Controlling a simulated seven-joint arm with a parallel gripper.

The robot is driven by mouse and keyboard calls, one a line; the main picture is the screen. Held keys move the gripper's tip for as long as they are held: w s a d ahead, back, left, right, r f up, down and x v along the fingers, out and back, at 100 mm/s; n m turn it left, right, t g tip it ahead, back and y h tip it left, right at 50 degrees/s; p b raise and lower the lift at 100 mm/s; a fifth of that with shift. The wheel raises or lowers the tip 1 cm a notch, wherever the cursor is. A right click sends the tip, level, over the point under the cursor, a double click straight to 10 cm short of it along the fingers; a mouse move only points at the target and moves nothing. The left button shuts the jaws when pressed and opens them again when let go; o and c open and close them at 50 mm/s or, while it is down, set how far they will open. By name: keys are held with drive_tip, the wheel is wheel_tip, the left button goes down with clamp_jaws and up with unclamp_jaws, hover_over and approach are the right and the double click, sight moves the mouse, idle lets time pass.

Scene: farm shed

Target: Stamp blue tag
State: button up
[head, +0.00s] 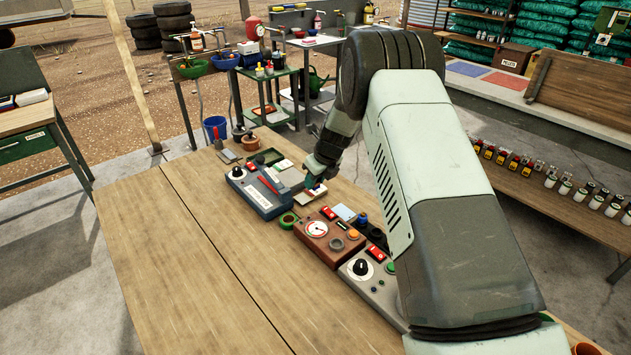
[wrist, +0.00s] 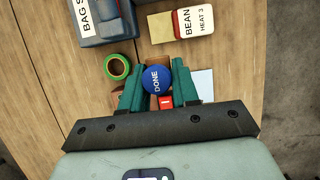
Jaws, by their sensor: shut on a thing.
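My gripper (wrist: 158,88) has its two green fingers closed on a round blue stamp marked DONE (wrist: 157,79). In the head view my gripper (head: 316,183) hangs over the far side of the bench, and the stamp cannot be made out there. A pale blue card, likely the blue tag (wrist: 204,80), lies just right of the right finger, partly hidden by it. It also shows in the head view (head: 343,212), near the brown gauge box. A cream, red-edged BEAN HEAT 3 tag (wrist: 193,22) lies above the fingers in the wrist view.
A blue bag sealer (head: 258,192), a green tape roll (head: 288,220), the brown gauge box (head: 318,246) and a grey control box (head: 372,280) stand along the bench. A red switch (wrist: 165,103) is below the stamp in the wrist view. The bench's left half is clear.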

drive_tip(key=shift+c, duration=1)
hover_over(341, 211)
drive_tip(key=s, duration=0.1)
wheel_tip(341, 211, down, 3)
drive_tip(key=shift+d+f, duration=0.1)
drive_tip(key=shift+d, duration=0.45)
drive_tip(key=shift+f, duration=2.8)
drive_tip(key=shift+f, duration=0.55)
drive_tip(key=shift+r, duration=0.1)
wheel_tip(341, 211, up, 7)
